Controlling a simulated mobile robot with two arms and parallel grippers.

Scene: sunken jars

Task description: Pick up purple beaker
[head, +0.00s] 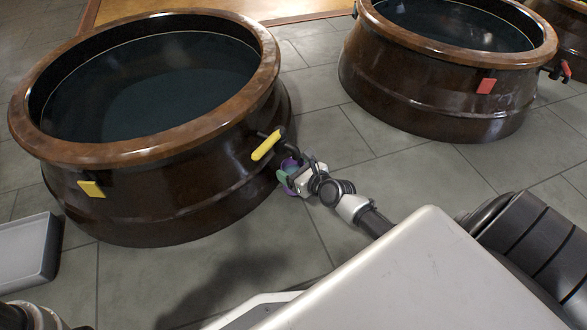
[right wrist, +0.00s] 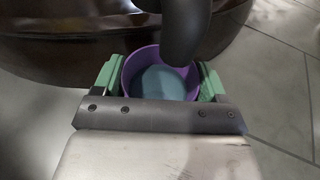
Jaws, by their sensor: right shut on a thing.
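The purple beaker (right wrist: 132,72) is held upright between the green fingertips of my right gripper (right wrist: 160,84) in the right wrist view. Its inside shows blue-grey, and I cannot tell whether that is liquid. In the head view, my right gripper (head: 291,178) is beside the left jar, with a little of the purple beaker (head: 289,163) showing. The dark spout (right wrist: 184,30) of a tap hangs over the beaker's opening and hides part of its rim. My left gripper is not in view.
The large brown jar (head: 150,205) at left has a yellow tap handle (head: 266,145) and a yellow tag (head: 92,188). Another jar (head: 430,95) with a red tag (head: 486,86) stands at right. A light grey box (head: 22,250) is at far left. Tiled floor (head: 350,150) lies clear between the jars.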

